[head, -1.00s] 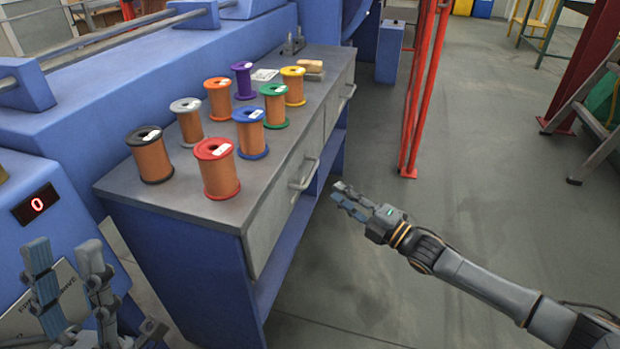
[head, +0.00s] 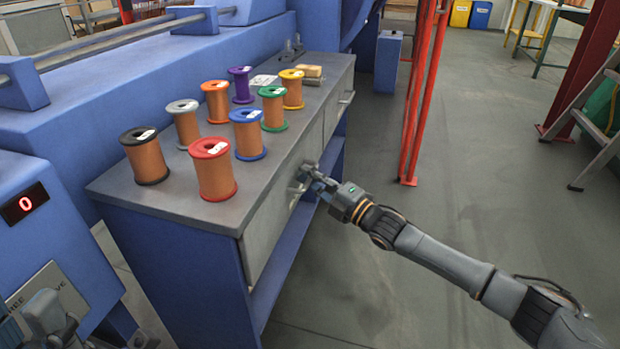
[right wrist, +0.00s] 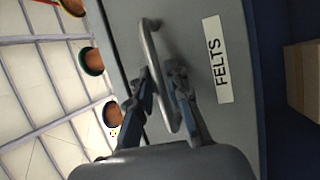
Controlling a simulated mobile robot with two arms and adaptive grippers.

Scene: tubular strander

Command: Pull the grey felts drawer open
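The grey felts drawer (head: 267,232) is shut in the near part of the bench front. Its FELTS label (right wrist: 217,60) shows in the right wrist view. The drawer's bar handle (right wrist: 149,42) runs between the two fingers of my right gripper (right wrist: 160,82). The fingers stand apart, one on each side of the bar, and I see no firm grip. In the head view my right gripper (head: 312,178) is at the drawer front and partly hides the handle. My left gripper (head: 48,318) is at the lower left, partly cut off, away from the drawer.
Several wire spools, such as the red one (head: 213,170), stand on the bench top (head: 165,207). A second drawer handle (head: 347,97) is farther along. A red post (head: 420,100) stands right of the bench. The floor (head: 475,190) there is clear.

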